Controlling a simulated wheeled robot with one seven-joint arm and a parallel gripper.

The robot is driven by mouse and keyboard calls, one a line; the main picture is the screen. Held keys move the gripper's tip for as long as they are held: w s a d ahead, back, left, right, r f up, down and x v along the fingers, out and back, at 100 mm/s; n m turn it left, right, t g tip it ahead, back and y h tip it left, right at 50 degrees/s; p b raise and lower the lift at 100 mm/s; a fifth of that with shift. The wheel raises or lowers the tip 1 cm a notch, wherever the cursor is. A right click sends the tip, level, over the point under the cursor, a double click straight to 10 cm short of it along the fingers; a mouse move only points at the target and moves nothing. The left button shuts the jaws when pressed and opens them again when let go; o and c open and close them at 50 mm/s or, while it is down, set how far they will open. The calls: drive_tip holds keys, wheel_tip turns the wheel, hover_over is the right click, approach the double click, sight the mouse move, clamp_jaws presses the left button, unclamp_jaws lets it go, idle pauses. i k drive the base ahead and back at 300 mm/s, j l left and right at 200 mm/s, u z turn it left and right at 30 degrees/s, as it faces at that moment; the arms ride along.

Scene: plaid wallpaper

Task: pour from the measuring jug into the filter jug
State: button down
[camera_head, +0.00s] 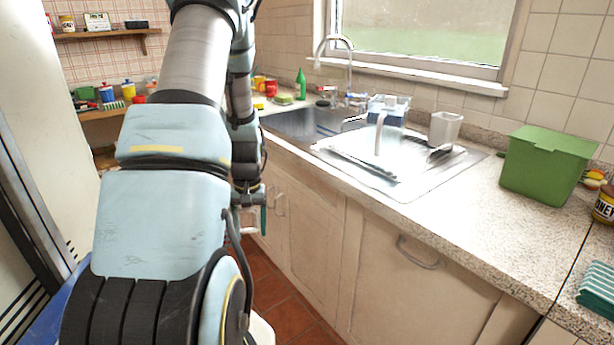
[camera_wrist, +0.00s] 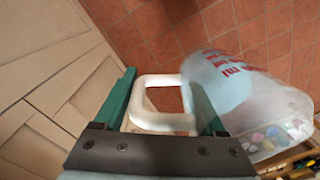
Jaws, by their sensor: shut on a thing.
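My gripper (camera_wrist: 163,92) has two green fingers, one on each side of a white loop-shaped handle (camera_wrist: 161,125), and is shut on it. In the head view my arm hides most of the gripper, low in front of the cabinets. On the draining board, a blue-topped clear vessel with a white upright handle (camera_head: 380,134) looks like the filter jug. My gripper is well away from both.
The steel sink and draining board (camera_head: 418,180) lie under the window. A green bin (camera_head: 545,165) stands right of it. Open speckled counter (camera_head: 455,222) lies in front.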

sight(386, 127)
drive_tip(key=u, duration=0.85)
drive_tip(key=k+l+u, duration=0.15)
drive_tip(key=k+l, duration=0.25)
drive_tip(key=l, duration=0.2)
drive_tip(key=k+l+u, duration=0.2)
drive_tip(key=k+l, duration=0.25)
drive_tip(key=l, duration=0.1)
